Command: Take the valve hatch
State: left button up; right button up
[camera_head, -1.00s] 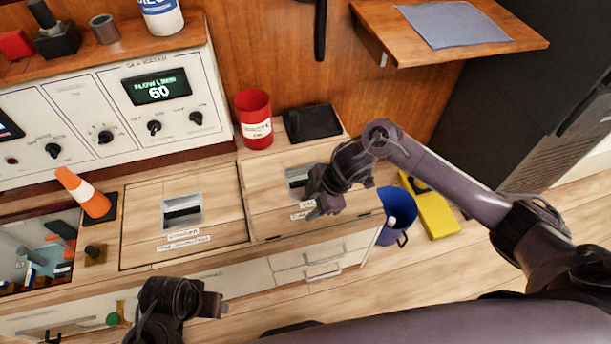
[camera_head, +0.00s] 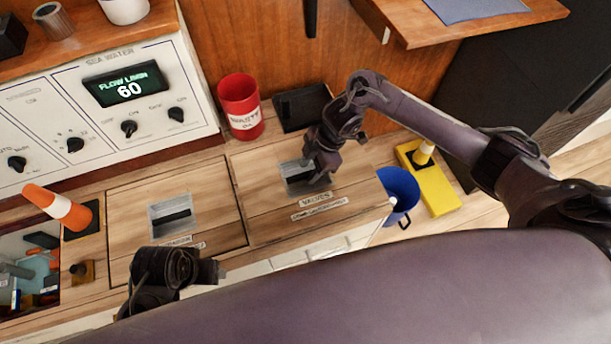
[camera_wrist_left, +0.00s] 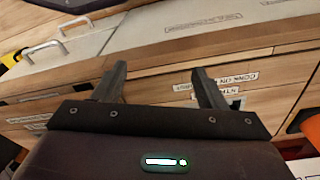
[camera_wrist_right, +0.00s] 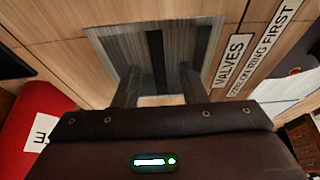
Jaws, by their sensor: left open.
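The valve hatch (camera_head: 258,205) is a wooden panel in the counter with a "VALVES" label (camera_head: 314,198) and a recessed metal grip plate (camera_head: 290,172). My right gripper (camera_head: 321,178) is at the right side of that plate, partly covering it. In the right wrist view, the right gripper (camera_wrist_right: 160,85) has its fingers apart, over the grip plate (camera_wrist_right: 106,42) with a dark slot bar between them. Contact with the bar cannot be told. My left gripper (camera_head: 214,271) is low, by the front of the left hatch; its fingers (camera_wrist_left: 162,75) are apart and empty.
A red waste can (camera_head: 240,108) and black tray (camera_head: 299,108) stand behind the hatch. A second hatch (camera_head: 130,205) lies left, with an orange cone (camera_head: 62,208) beyond it. A blue bucket (camera_head: 399,190) and yellow base (camera_head: 432,185) are on the floor at right.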

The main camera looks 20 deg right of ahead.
aim_at(306, 173)
jog(key=shift+x, duration=1.6)
jog(key=shift+d+f, duration=0.1)
jog(key=shift+f, duration=0.05)
grip_shut()
jog(key=shift+w, duration=0.15)
